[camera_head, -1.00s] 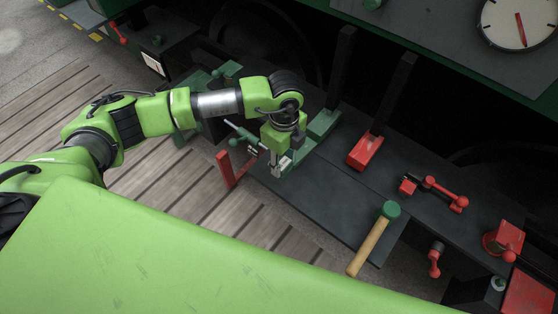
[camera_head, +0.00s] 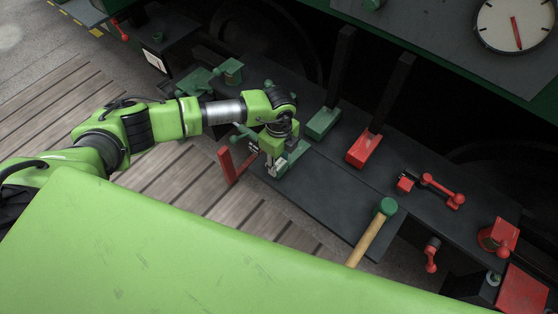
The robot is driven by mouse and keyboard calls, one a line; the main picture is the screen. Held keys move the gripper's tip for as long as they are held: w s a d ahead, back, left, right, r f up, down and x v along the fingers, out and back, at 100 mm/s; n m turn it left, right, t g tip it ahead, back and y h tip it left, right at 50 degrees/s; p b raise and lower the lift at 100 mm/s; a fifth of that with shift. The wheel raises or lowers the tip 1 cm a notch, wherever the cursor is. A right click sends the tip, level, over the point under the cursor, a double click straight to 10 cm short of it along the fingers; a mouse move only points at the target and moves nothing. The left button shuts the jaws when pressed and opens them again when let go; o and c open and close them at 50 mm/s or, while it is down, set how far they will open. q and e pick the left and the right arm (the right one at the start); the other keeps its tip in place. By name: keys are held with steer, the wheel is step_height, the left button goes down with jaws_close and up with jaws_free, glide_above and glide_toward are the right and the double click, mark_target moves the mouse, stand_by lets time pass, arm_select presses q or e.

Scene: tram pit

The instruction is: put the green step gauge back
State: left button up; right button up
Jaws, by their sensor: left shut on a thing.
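My left gripper (camera_head: 273,168) points down over the front edge of the dark bench. It is shut on a green piece (camera_head: 293,157), which appears to be the green step gauge. The fingers and wrist hide part of it, and I cannot tell whether it touches the bench top. A green block with a tall black upright (camera_head: 323,122) stands behind and to the right, apart from the piece. My right gripper is not in view.
A red block with a black upright (camera_head: 363,150), red handles (camera_head: 441,190) and a green-headed hammer (camera_head: 372,230) lie to the right. A red angled piece (camera_head: 232,168) stands just left of the gripper. The dark bench top (camera_head: 325,195) between gripper and hammer is clear.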

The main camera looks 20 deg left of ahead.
arm_select(q)
steer(key=o, duration=1.2)
steer(key=shift+f, duration=0.1)
steer(key=shift+r, duration=0.35)
step_height(320, 180, up, 5)
steer(key=shift+a+f+b, duration=0.1)
steer(key=shift+f+b, duration=0.1)
steer(key=shift+b, duration=0.95)
step_height(320, 180, up, 9)
steer(key=shift+s+f+b, duration=0.15)
steer(key=shift+f+b, duration=0.05)
steer(key=shift+b, duration=0.1)
